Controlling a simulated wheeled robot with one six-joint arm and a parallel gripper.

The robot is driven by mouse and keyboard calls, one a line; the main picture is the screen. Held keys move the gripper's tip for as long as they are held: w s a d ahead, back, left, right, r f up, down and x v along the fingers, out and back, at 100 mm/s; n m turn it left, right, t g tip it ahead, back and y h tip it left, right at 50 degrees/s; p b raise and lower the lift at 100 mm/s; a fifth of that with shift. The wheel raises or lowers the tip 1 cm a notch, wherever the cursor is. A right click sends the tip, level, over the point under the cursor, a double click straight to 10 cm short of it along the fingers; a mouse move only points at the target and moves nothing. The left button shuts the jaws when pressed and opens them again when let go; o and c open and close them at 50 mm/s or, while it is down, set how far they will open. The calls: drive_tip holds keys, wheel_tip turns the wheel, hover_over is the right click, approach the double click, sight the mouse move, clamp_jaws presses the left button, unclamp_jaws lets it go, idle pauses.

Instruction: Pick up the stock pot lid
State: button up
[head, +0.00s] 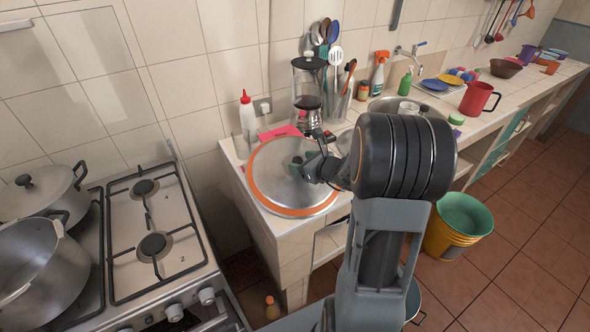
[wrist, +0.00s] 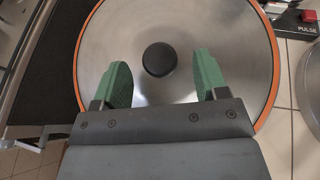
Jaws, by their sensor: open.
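The stock pot lid (head: 272,183) is a large round metal disc with an orange rim, lying at the near left end of the tiled counter. In the wrist view the lid (wrist: 200,30) fills most of the picture, with its black round knob (wrist: 159,59) near the middle. My gripper (head: 300,165) is over the lid in the head view and hides its knob there. In the wrist view my gripper (wrist: 163,80) has its green fingers spread apart, one on each side of the knob, with nothing between them touching. The height of the fingertips above the lid is hard to tell.
A white bottle with a red cap (head: 248,118) and a blender (head: 308,95) stand behind the lid. The stove (head: 160,235) with metal pots is to the left, across a gap. A red mug (head: 477,98) stands farther right. Buckets (head: 460,222) sit on the floor.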

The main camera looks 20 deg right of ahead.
drive_tip(key=shift+w+a+f, duration=0.25)
drive_tip(key=shift+w, duration=0.3)
clamp_jaws()
